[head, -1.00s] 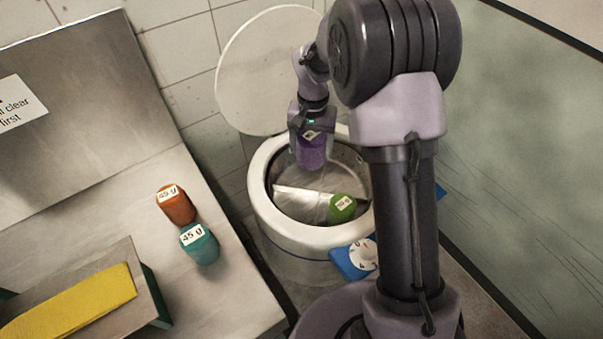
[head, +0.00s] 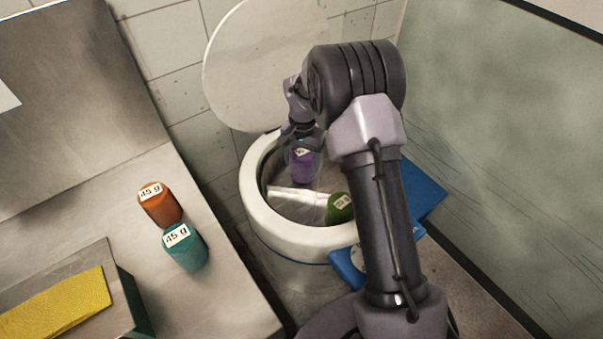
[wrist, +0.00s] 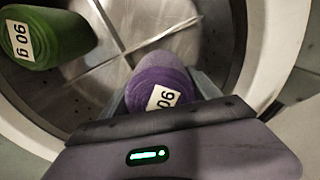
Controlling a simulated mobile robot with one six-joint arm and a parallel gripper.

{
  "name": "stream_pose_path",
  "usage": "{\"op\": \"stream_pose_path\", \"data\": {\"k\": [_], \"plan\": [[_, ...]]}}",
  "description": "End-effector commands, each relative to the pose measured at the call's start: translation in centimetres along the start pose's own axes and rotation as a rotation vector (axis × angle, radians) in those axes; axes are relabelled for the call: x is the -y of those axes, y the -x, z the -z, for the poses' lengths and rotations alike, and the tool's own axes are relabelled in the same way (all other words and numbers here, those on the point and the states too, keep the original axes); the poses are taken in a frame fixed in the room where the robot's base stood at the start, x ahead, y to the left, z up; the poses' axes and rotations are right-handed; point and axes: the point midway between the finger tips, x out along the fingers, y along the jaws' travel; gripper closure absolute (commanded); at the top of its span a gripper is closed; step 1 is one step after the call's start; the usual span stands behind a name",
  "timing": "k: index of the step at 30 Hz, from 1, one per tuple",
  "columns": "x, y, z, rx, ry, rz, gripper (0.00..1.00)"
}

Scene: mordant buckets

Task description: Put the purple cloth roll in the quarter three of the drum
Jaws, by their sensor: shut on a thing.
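The purple cloth roll (head: 303,165) is in my gripper (head: 302,152), which is shut on it. The roll hangs upright inside the drum's mouth, toward the back. In the wrist view the roll (wrist: 160,80) shows between the fingers, with a label reading 90. The drum (head: 262,217) is open, with a white rim and metal dividers (head: 297,196) inside. A green cloth roll (head: 340,207) labelled 90 g lies in the drum at the right; it also shows in the wrist view (wrist: 45,35). Quarter numbers are not readable now, and my arm hides part of the drum.
The round lid (head: 262,65) stands raised behind the drum. An orange roll (head: 161,207) and a teal roll (head: 186,249), both labelled 45 g, stand on the steel counter (head: 100,215) at left. A yellow cloth (head: 55,303) lies on a block. A blue panel (head: 346,268) is at the drum's front.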

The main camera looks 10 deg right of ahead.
Motion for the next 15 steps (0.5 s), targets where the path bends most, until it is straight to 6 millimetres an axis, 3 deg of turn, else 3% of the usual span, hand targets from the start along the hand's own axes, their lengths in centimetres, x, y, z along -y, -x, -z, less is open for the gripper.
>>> {"op": "stream_pose_path", "data": {"k": [4,15], "plan": [[0.0,-3.5,0.0,0.001,-0.001,0.000,0.84],[0.0,-3.9,0.0,0.000,-0.001,0.001,0.84]]}}
